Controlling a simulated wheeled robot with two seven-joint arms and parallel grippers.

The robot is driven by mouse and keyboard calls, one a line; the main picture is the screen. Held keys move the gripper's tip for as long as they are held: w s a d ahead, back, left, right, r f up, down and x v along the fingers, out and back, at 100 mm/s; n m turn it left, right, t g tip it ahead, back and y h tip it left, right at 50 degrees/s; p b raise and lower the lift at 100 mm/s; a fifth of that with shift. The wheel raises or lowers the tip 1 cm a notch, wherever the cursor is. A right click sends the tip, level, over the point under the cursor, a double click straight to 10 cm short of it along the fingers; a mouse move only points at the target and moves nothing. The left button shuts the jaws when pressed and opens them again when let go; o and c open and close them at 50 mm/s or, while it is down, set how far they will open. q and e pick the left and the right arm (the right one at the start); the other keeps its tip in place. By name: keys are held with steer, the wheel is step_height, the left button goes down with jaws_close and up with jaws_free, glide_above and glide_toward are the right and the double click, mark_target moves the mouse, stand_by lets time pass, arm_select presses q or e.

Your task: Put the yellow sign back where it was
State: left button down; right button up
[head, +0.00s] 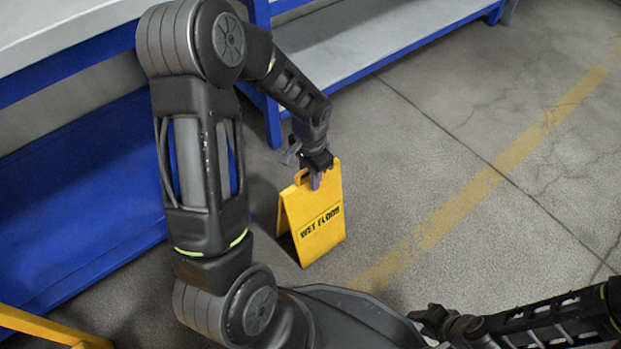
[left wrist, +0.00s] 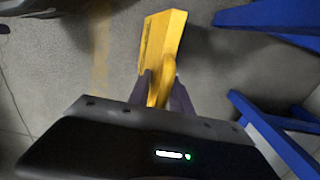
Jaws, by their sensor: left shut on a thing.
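The yellow sign (head: 316,222) is a folding A-shaped board with "WET FLOOR" lettering. In the head view it is upright with its panels spread, at or very near the concrete floor; I cannot tell if it touches. My left gripper (head: 315,180) is shut on the sign's top edge by its handle. In the left wrist view the sign (left wrist: 163,45) extends away from between the fingers (left wrist: 160,90), which hide part of the handle. My right gripper (head: 432,318) is at the bottom right, apart from the sign; its fingers are too unclear to judge.
A blue-framed bench with a grey shelf (head: 350,45) stands behind the sign, its blue leg (head: 271,122) close by to the left. A faded yellow floor line (head: 455,208) runs to the right. A yellow rail (head: 45,328) is at the bottom left. Floor to the right is clear.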

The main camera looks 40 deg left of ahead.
arm_select(q)
steer(key=c, duration=1.2)
jaws_free()
steer(key=shift+o, duration=0.2)
step_height(320, 180, up, 12)
steer(key=p, duration=0.5)
steer(key=shift+r, duration=0.1)
steer(key=shift+w, duration=0.1)
